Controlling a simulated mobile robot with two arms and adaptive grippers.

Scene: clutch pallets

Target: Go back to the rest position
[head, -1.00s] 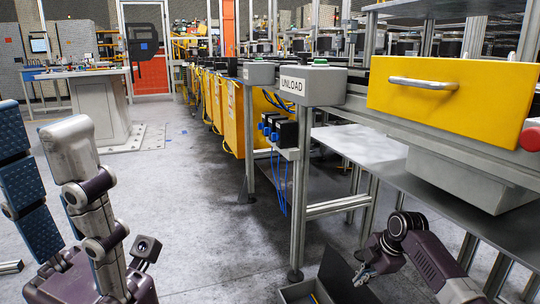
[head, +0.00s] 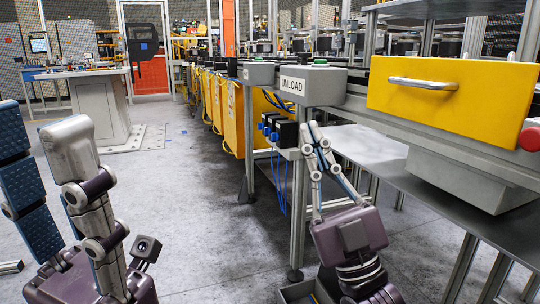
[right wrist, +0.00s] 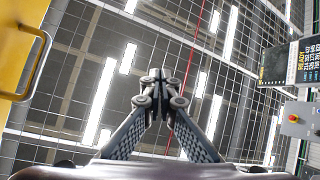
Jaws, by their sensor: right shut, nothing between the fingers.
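My right gripper (head: 318,135) is upright in the head view, fingers pointing up, in front of the unload station's post. Its fingers meet at the tips with nothing between them, and the right wrist view also shows the closed fingertips (right wrist: 158,82). My left gripper (head: 38,130) stands large at the left edge of the head view, fingers up. Its two fingers are apart with floor visible between them, and I see nothing held. One finger is partly cut off by the picture edge.
A grey unload box (head: 310,84) and yellow drawer (head: 455,95) stand right. A metal shelf (head: 365,150) runs below. A dark open bin (head: 297,292) sits on the floor beside my right arm. A white worktable (head: 90,73) is at back left. The middle floor is clear.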

